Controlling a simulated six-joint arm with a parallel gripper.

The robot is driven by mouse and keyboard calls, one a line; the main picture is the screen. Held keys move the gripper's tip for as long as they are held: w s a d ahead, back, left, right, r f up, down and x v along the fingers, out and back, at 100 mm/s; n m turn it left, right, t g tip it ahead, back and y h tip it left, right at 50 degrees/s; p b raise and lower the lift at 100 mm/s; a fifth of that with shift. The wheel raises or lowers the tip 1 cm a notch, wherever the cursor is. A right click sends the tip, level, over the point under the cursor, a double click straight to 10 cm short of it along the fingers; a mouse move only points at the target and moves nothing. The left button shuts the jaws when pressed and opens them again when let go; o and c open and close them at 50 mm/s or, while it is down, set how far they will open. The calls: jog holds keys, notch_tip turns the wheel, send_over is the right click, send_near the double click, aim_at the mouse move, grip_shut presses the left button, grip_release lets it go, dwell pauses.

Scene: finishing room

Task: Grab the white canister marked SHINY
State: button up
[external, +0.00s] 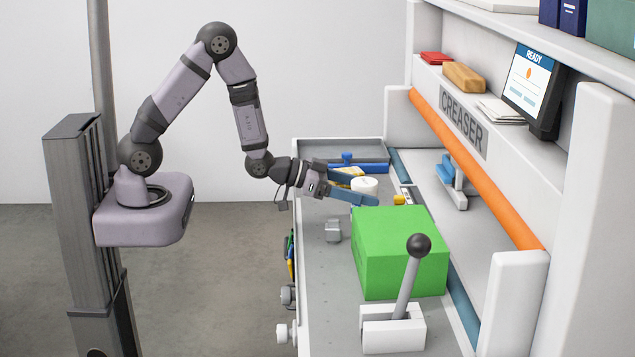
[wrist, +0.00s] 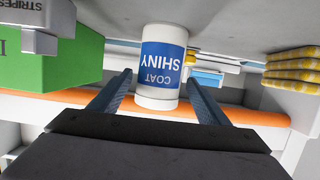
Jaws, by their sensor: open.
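The white canister (external: 364,184) stands on the grey worktop beyond the green box. In the wrist view, my gripper (wrist: 159,76) has one finger left and one right of the canister, with gaps at both sides. I cannot tell how far the fingertips reach along its sides. The near finger hides part of its lower side in the external view.
A large green box (external: 400,255) stands close by the near finger. A lever with a black knob (external: 418,245) is nearer the front. Yellow checked items (wrist: 290,68) lie at the wrist view's right. An orange bar (external: 475,165) runs along the machine behind.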

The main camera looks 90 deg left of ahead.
jog(key=shift+p+x, duration=0.75)
jog(key=shift+x, duration=1.4)
jog(key=shift+d, duration=0.1)
jog(key=shift+r, duration=0.1)
jog(key=c, duration=1.3)
